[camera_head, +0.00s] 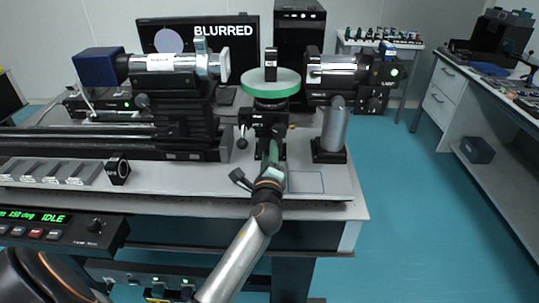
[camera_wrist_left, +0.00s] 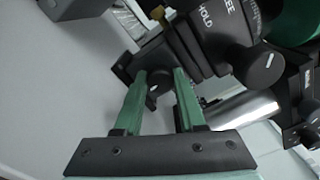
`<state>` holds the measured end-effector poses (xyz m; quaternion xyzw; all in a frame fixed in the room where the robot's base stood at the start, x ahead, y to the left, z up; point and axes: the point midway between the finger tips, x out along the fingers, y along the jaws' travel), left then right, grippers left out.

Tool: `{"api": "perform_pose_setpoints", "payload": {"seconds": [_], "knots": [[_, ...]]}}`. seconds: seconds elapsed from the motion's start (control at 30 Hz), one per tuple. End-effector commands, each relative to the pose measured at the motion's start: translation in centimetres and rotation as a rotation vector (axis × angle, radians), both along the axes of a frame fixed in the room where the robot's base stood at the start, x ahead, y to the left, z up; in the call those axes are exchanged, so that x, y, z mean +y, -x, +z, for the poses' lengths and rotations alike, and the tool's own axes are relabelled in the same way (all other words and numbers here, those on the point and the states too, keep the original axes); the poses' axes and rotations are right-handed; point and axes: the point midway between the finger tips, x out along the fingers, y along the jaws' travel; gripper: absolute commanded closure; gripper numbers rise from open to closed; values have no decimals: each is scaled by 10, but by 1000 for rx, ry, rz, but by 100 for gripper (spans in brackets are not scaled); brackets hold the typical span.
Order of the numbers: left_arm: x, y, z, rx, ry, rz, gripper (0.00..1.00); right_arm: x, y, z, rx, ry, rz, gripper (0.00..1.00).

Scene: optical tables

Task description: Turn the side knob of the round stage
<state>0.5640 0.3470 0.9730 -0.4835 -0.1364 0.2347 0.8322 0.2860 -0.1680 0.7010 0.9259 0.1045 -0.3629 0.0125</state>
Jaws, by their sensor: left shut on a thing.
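The round stage (camera_head: 270,84) has a pale green disc on top, with a small dark upright piece on it, and stands on a black mount. My left gripper (camera_head: 270,152) reaches up to the front of this mount. In the left wrist view, the green fingers of my left gripper (camera_wrist_left: 160,84) are closed around a small black side knob (camera_wrist_left: 154,86) with a light mark. A larger black knob (camera_wrist_left: 262,66) with a white line sits to the right, near lettering including "HOLD". My right gripper is not in view.
A camera-like unit (camera_head: 336,72) stands on a post right of the stage; a barrel (camera_head: 165,62) with a blue end is to its left. A monitor (camera_head: 222,32) reads "BLURRED". A control box (camera_head: 60,230) shows "IDLE". The plate's front right is clear.

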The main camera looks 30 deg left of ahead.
Motion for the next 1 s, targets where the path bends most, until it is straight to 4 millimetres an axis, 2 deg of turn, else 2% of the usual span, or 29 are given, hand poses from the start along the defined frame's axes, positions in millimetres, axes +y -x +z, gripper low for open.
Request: {"api": "perform_pose_setpoints", "payload": {"seconds": [0.5, 0.53, 0.77, 1.0], "knots": [[0, 0, 0, -8, 16, 0, 100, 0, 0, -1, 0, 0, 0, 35], [0, 0, 0, -8, 16, 0, 58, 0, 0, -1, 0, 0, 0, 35], [0, 0, 0, -8, 15, -1, 32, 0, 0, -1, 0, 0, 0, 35], [-1, -1, 2, -12, 13, -2, 31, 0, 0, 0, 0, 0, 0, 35]]}}
